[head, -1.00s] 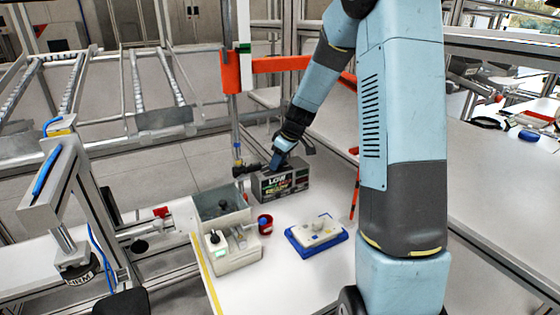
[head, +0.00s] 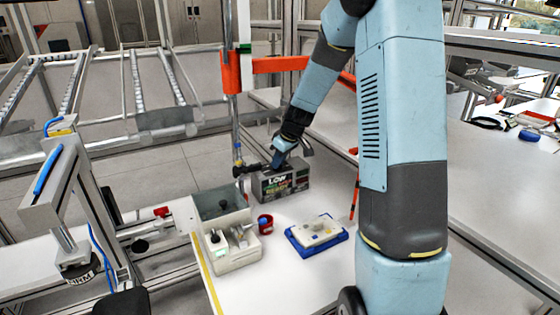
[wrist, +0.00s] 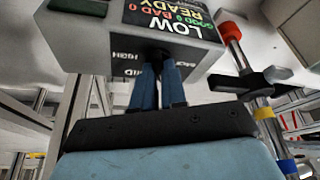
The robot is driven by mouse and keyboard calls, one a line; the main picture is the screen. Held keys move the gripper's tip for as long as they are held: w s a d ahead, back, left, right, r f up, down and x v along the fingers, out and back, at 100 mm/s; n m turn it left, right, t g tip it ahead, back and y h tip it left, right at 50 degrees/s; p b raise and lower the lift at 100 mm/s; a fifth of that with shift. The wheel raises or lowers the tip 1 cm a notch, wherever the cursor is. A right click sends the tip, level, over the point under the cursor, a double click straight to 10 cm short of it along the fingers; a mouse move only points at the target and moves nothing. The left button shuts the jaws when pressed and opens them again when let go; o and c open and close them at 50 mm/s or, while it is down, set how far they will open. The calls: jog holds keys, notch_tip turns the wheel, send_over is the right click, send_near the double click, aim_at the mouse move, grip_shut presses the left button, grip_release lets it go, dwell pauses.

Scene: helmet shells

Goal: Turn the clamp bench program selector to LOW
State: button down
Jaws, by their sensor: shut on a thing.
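The clamp bench program selector is a grey box (head: 281,186) on the white bench, with a dark display on its front. In the wrist view the box (wrist: 85,30) appears upside down, and its display (wrist: 175,20) reads LOW, READY, GOOD 0, BAD 0. Printed position labels, including HIGH and MID, show on the face with the dark knob (wrist: 157,53). My gripper (wrist: 158,70) is shut on the knob, its blue fingers on either side. In the head view my gripper (head: 278,163) is at the box's top. The knob's pointer is hidden by the fingers.
A post with a dark clamp handle (wrist: 238,85) stands close beside the box.

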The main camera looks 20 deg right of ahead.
jog(key=shift+f+m+h, duration=0.1)
jog(key=shift+m+h, duration=0.2)
jog(key=shift+m, duration=0.3)
jog(key=c, duration=1.2)
grip_release()
jog(key=v, duration=1.3)
jog(key=shift+s+d+r, duration=0.15)
jog(key=shift+s+r, duration=0.1)
jog(key=shift+s+r, duration=0.1)
jog(key=s+a+r+m, duration=0.1)
jog(key=s+r+m, duration=0.1)
jog(key=s, duration=0.8)
jog(key=s+a+r+m+t+h, duration=0.1)
jog(key=s+r+m, duration=0.1)
jog(key=s, duration=0.9)
jog(key=s+a+r+m+t+h, duration=0.1)
jog(key=s+r+m, duration=0.1)
jog(key=s, duration=0.8)
jog(key=shift+s+r, duration=0.2)
jog(key=shift+r, duration=0.7)
